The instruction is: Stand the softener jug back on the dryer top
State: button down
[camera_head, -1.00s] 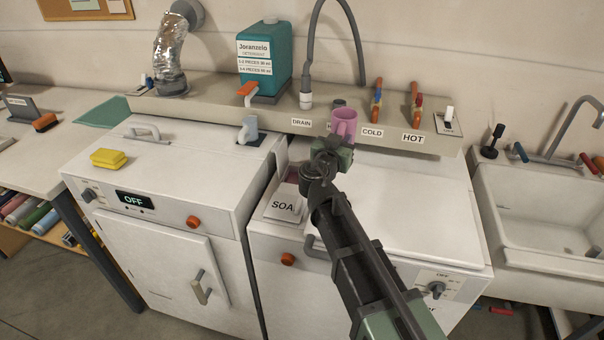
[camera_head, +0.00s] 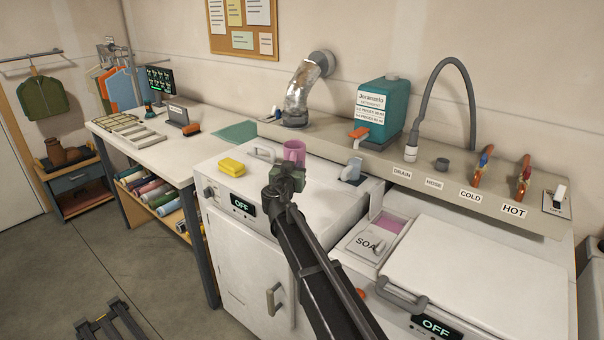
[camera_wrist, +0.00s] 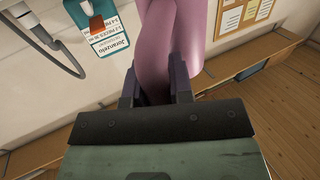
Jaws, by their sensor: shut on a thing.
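The softener jug, taken to be the pink vessel (camera_head: 294,151), is in my gripper (camera_head: 287,172). In the wrist view, the two dark fingers (camera_wrist: 155,90) are shut on the pink jug (camera_wrist: 168,40), which fills the top middle. In the head view it appears over the rear part of the dryer top (camera_head: 250,199), the left machine. My gripper hides its lower part, and I cannot tell its height above the top.
A teal detergent jug (camera_head: 382,110) stands on the ledge behind. The washer (camera_head: 470,270) with its open soap drawer (camera_head: 368,243) is to the right. The dryer's front right top looks clear.

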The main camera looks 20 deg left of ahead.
jog(key=shift+w+d, duration=0.1)
jog(key=shift+w, duration=0.05)
notch_tip(320, 180, down, 7)
jog(key=b, duration=0.6)
jog(key=shift+b, duration=0.4)
jog(key=shift+f, duration=0.15)
jog(key=shift+f+b, duration=0.35)
jog(key=shift+b, duration=0.2)
jog(key=shift+f, duration=0.1)
jog(key=c, duration=0.9)
grip_release()
